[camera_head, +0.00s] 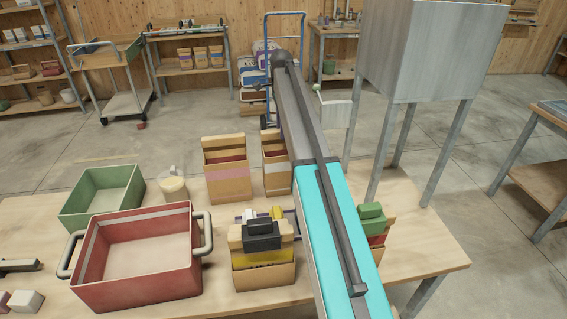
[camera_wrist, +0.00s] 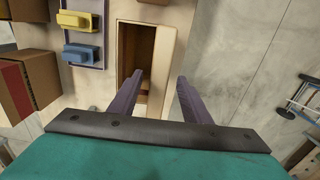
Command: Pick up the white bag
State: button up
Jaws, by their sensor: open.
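I cannot single out a white bag with certainty. My gripper's fingers are not discernible in the head view, where my teal and grey arm reaches over the table.
A red bin (camera_head: 140,262) with handles and a green bin (camera_head: 100,195) stand on the wooden table (camera_head: 430,255). Tan boxes (camera_head: 227,168) stand near my arm. A grey hopper (camera_head: 430,50) on legs stands at right. Open concrete floor lies behind the table.

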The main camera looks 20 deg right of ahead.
jog(key=shift+s+f+p, duration=0.1)
jog(key=shift+f+p, duration=0.85)
jog(key=shift+f, duration=1.2)
jog(key=shift+c, duration=0.2)
grip_shut()
